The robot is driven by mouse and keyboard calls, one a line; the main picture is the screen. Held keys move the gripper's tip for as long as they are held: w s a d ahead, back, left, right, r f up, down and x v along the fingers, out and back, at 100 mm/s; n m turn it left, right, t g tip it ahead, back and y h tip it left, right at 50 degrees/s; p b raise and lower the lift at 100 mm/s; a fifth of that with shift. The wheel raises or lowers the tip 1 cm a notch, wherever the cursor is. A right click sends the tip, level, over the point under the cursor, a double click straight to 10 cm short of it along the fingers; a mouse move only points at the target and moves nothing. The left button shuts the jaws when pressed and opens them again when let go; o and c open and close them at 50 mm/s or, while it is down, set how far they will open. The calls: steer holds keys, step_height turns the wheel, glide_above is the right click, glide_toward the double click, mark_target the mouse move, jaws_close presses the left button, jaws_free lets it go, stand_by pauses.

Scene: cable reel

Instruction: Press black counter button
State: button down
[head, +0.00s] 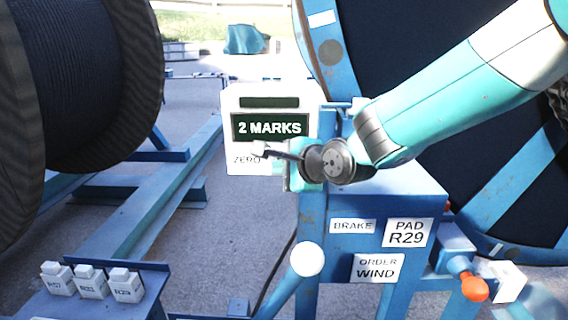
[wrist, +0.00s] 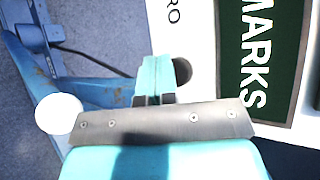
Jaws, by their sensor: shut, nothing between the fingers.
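The white counter box (head: 234,104) stands left of my arm in the head view, with a dark green display (head: 270,127) reading 2 MARKS and a ZERO label below it. In the wrist view a round black button (wrist: 183,71) shows on the box face, after the letters RO. My gripper (wrist: 153,62) is shut and empty, its teal fingers just left of the button and partly overlapping its edge in the picture. I cannot tell whether they touch it. In the head view my gripper (head: 268,153) is in front of the box's lower part and hides the button.
A white ball-topped lever (head: 307,259) stands below the box. Labels for BRAKE, PAD R29 and ORDER WIND are on the blue stand (head: 400,185). Large reels (head: 80,75) flank the scene. An orange knob (head: 474,289) is at lower right.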

steer(key=shift+w, duration=0.6)
stand_by(0.4)
steer(key=shift+s, duration=0.15)
steer(key=shift+s+b, duration=0.3)
steer(key=shift+s, duration=0.6)
steer(key=shift+s+b, duration=0.55)
steer(key=shift+s, duration=1.95)
steer(key=s+d+f+n+g+h+b, duration=0.1)
steer(key=s+d+n+g, duration=0.4)
steer(key=s+n, duration=0.5)
steer(key=s+d+f+n+g+h+b, duration=0.1)
steer(key=s+d+n+g, duration=0.4)
steer(key=s+d+n, duration=0.5)
steer(key=s+f+n+h, duration=0.1)
steer(key=s+f, duration=0.1)
steer(key=s, duration=0.3)
steer(key=shift+s+f+h+b, duration=0.35)
steer(key=shift+s+f+h, duration=0.05)
